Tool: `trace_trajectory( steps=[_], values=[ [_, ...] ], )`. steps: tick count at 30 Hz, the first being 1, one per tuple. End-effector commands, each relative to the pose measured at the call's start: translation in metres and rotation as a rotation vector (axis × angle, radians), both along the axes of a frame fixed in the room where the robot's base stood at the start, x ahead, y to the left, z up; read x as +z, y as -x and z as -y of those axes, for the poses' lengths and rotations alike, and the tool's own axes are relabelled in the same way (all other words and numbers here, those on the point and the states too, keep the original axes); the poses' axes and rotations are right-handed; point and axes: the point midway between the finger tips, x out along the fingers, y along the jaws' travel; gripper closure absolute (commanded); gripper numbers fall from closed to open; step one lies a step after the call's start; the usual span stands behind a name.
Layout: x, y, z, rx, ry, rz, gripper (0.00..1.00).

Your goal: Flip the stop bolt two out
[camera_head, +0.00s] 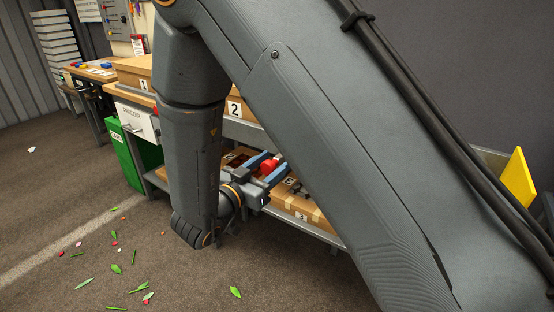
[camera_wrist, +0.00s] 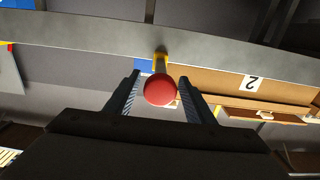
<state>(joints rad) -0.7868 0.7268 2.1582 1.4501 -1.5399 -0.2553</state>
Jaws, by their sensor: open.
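A stop bolt with a round red knob (camera_wrist: 160,90) shows in the middle of the wrist view. Its short yellow part (camera_wrist: 160,62) lies behind the knob, at the grey metal rail (camera_wrist: 75,32). My gripper (camera_wrist: 158,79) is open, with one finger on each side of the knob. I cannot tell whether either finger touches it. In the head view the red knob (camera_head: 269,165) shows at the blue-grey fingers of my gripper (camera_head: 267,167), below the box labelled 2 (camera_head: 236,110). The label 2 also shows right of the knob in the wrist view (camera_wrist: 252,83).
Cardboard boxes (camera_head: 300,206) lie on the lower shelf beside my gripper. A white drawer (camera_head: 138,122) and a green bin (camera_head: 122,150) stand left of my arm. Leaves and petals (camera_head: 116,268) lie scattered on the open floor. A yellow panel (camera_head: 519,180) stands at right.

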Motion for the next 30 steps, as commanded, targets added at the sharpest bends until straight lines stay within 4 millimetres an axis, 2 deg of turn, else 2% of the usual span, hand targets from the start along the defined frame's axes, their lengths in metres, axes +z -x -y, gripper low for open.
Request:
trace_trajectory(
  steps=[6, 14, 17, 23, 30],
  values=[
    [0.0, -0.014, 0.012, -0.002, -0.001, 0.0, 0.51],
    [0.0, -0.016, 0.013, -0.003, -0.001, 0.0, 0.51],
    [0.0, -0.016, 0.013, -0.003, -0.001, 0.0, 0.64],
    [0.0, -0.016, 0.013, -0.003, -0.001, 0.0, 0.98],
    [0.001, -0.013, 0.017, -0.014, -0.001, -0.001, 1.0]
  ],
)
